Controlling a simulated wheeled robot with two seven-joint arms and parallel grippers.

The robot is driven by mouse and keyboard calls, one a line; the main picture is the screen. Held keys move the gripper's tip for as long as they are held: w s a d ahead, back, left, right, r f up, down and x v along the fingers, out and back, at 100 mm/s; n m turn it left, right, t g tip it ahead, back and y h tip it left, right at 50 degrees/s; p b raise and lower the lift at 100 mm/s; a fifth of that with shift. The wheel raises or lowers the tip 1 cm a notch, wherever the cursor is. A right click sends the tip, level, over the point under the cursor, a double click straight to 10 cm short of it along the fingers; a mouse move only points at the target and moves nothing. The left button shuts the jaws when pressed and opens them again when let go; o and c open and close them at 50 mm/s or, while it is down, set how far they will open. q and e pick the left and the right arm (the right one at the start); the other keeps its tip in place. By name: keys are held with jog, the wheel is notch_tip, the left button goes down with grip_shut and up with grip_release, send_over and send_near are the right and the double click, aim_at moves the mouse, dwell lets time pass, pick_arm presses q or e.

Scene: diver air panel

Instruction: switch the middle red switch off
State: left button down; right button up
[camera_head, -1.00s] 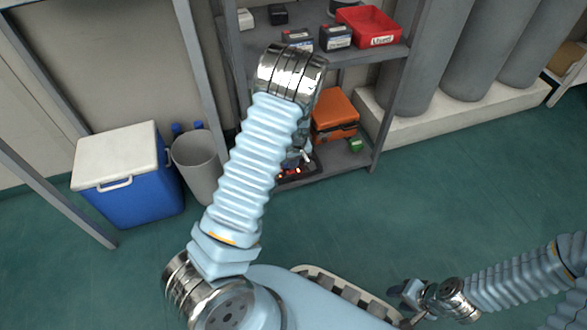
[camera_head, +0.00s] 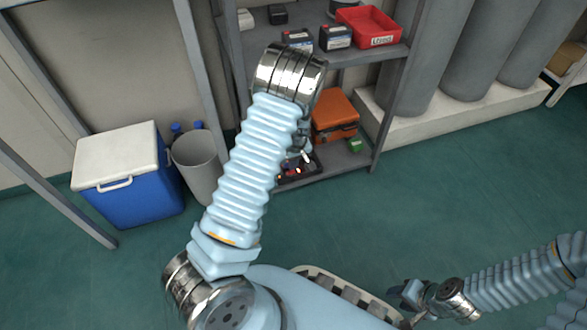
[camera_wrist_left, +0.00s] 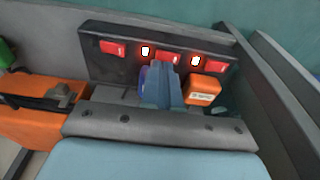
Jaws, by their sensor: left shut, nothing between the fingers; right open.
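A dark switch panel (camera_wrist_left: 88,42) carries three red switches in a row in the left wrist view: a left one (camera_wrist_left: 113,47), the middle red switch (camera_wrist_left: 167,57) and a right one (camera_wrist_left: 216,67). A lit indicator (camera_wrist_left: 145,51) sits between the left and middle switches, another (camera_wrist_left: 195,61) between the middle and right ones. My left gripper (camera_wrist_left: 163,72) is shut and empty, its tips just at the lower part of the middle switch; I cannot tell whether they touch. The panel (camera_head: 313,168) is partly hidden by my arm in the head view. My right gripper (camera_head: 408,293) is open, far from the panel.
The panel is on the lower level of a grey shelf (camera_head: 350,160). An orange case (camera_head: 334,112) and a green item (camera_head: 355,145) are nearby. A small orange box (camera_wrist_left: 203,90) sits right of my left fingers. A grey bin (camera_head: 197,163) and blue cooler (camera_head: 130,190) stand left.

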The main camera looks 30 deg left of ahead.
pick_arm(q)
jog(key=shift+f, duration=0.75)
dwell(0.8)
jog(key=shift+r, duration=0.1)
notch_tip(320, 180, up, 7)
jog(key=p, duration=0.6)
dwell(0.4)
